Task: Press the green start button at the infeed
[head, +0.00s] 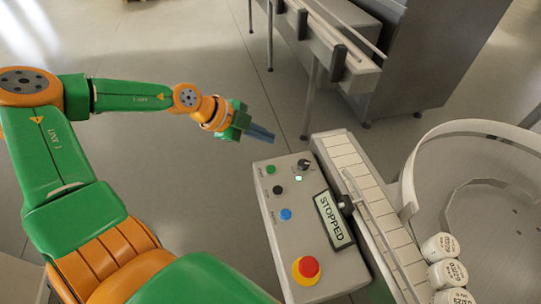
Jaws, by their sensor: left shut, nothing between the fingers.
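The control panel (310,232) is a light grey box in the lower middle of the head view. The green button (271,170) is at its upper left corner. My left gripper (264,134) is shut and empty, its dark fingers pointing right. In the picture it is just above the panel's top edge and the green button, apart from both. A display (333,219) on the panel reads STOPPED. My right gripper is out of view.
The panel also carries a black button (278,190), a blue button (286,214), a dark knob (304,165), a lit green lamp (298,178) and a red mushroom button (309,267). A slatted conveyor (362,193) runs along its right side.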

